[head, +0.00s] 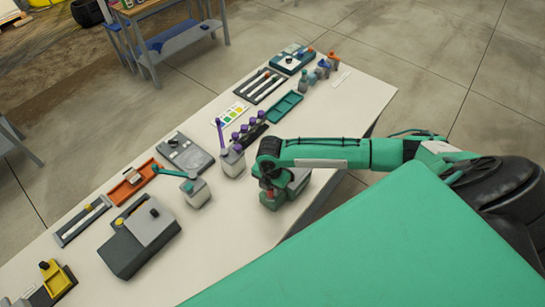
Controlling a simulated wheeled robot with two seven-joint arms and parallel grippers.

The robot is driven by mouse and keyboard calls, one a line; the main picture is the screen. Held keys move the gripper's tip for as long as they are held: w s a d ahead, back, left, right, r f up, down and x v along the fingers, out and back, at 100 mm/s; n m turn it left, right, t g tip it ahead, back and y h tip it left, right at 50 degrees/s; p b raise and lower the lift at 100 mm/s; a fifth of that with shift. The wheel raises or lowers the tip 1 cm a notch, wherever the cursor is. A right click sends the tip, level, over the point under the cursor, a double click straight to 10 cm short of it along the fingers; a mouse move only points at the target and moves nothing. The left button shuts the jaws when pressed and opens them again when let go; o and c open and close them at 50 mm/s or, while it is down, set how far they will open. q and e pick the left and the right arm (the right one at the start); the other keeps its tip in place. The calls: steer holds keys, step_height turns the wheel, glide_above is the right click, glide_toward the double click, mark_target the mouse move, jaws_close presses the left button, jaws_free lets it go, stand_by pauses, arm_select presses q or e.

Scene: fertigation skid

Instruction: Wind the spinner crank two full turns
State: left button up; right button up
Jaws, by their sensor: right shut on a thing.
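The spinner (294,188), a small green box-shaped device, stands near the right-hand edge of the white bench. My right gripper (266,187) reaches down over its left part and is shut on the spinner crank. A small reddish bit shows at the fingertips. The crank arm itself is mostly hidden by my gripper and wrist, so its angle cannot be told. My left gripper is not in view.
A white pot with a teal lever (195,192) and a grey box (139,240) are farther left. Bare bench lies in front.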

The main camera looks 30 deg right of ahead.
steer(key=shift+w, duration=0.25)
steer(key=shift+w+a+f, duration=0.15)
steer(key=shift+w+a, duration=0.15)
steer(key=shift+w, duration=0.05)
steer(key=shift+c, duration=0.2)
steer(key=shift+w+f, duration=0.15)
steer(key=shift+a, duration=0.1)
steer(key=shift+c, duration=0.2)
steer(key=shift+o, duration=0.2)
steer(key=shift+w+a+b, duration=0.35)
steer(key=shift+w+b, duration=0.05)
steer(key=shift+w, duration=0.25)
steer(key=o, duration=0.9)
steer(key=shift+w+a, duration=0.1)
steer(key=shift+w, duration=0.2)
steer(key=shift+c, duration=0.2)
steer(key=shift+s, duration=0.1)
